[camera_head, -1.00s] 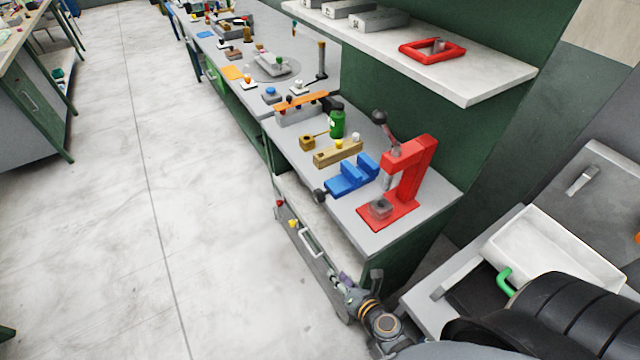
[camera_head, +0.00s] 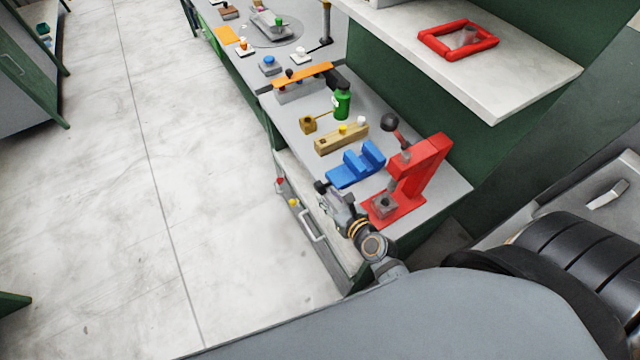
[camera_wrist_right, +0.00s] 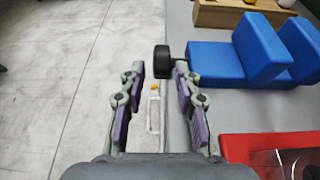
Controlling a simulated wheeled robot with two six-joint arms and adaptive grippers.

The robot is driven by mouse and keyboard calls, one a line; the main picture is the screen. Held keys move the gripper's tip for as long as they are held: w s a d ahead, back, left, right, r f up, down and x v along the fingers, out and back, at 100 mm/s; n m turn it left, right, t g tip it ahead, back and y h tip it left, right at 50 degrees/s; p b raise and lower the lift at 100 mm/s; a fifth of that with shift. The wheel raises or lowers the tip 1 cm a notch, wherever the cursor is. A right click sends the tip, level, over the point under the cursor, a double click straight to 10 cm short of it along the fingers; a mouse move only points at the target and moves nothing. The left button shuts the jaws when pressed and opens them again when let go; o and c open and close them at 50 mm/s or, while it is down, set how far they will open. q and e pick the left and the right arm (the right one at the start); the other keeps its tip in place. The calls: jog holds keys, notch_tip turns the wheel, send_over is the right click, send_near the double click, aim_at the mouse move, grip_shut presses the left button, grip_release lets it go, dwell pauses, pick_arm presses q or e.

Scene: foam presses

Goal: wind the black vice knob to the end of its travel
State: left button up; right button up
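The blue vice (camera_head: 357,165) sits on the grey bench top. Its black knob (camera_head: 320,186) sticks out past the front edge of the bench. My right gripper (camera_head: 331,200) is close to the knob, at the bench edge. In the right wrist view the knob (camera_wrist_right: 162,59) shows just beyond the fingertips, roughly between them and nearer the right finger. The right gripper (camera_wrist_right: 157,80) is open, with its two purple-padded fingers apart and nothing between them. I cannot tell whether a finger touches the knob. My left gripper is not in view.
A red press (camera_head: 412,180) stands right of the vice, close to my right arm. A wooden block (camera_head: 341,139) and a green bottle (camera_head: 342,103) stand behind the vice. A shelf (camera_head: 470,60) overhangs the back. The floor (camera_head: 90,200) on the left is clear.

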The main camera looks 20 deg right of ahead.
aim_at(323, 190)
jog(key=x, duration=0.2)
jog(key=shift+w+d+f, duration=0.15)
jog(key=shift+w, duration=0.25)
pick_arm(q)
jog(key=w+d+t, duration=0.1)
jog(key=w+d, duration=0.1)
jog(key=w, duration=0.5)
pick_arm(e)
jog(key=x, duration=0.3)
jog(key=shift+w+f, duration=0.15)
jog(key=shift+w, duration=0.1)
jog(key=c, duration=0.3)
grip_shut()
jog(key=f+t+b, duration=0.1)
jog(key=b, duration=0.4)
jog(key=shift+b, duration=0.35)
jog(key=shift+r+b, duration=0.15)
jog(key=shift+b, duration=0.2)
jog(key=shift+r, duration=0.2)
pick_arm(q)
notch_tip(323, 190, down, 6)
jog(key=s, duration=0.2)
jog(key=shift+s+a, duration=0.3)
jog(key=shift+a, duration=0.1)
pick_arm(e)
jog(key=shift+r, duration=0.15)
